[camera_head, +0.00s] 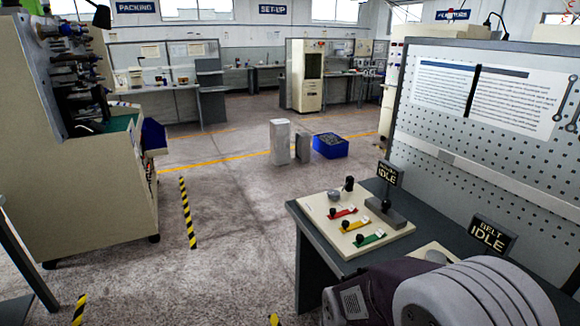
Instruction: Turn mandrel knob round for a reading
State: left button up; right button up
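A pale control panel (312,199) lies on the dark table (330,268) at the lower right. It carries several small black knobs or levers. One dark knob (348,184) stands at its back edge. Others sit by a red label (343,212), a yellow label (352,227) and a green label (369,240). A small sign (389,173) on a stand at the panel's right reads IDLE; its upper line is too small to read. I cannot tell which knob is the mandrel knob. Neither of my grippers is in view.
A second sign (485,238) reads BELT IDLE. A grey pegboard (480,140) rises behind the table. A large ribbed grey and dark purple body covers the lower right. Open floor (230,235) lies left of the table; a blue bin (330,146) stands farther back.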

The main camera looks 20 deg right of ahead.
aim_at(332, 195)
jog(key=i+z, duration=0.2)
jog(key=i, duration=0.3)
jog(key=i+j+z, duration=0.2)
jog(key=i, duration=0.3)
jog(key=i+j+z, duration=0.15)
jog(key=i, duration=0.3)
jog(key=i+j+z, duration=0.2)
jog(key=i, duration=0.25)
jog(key=j, duration=0.1)
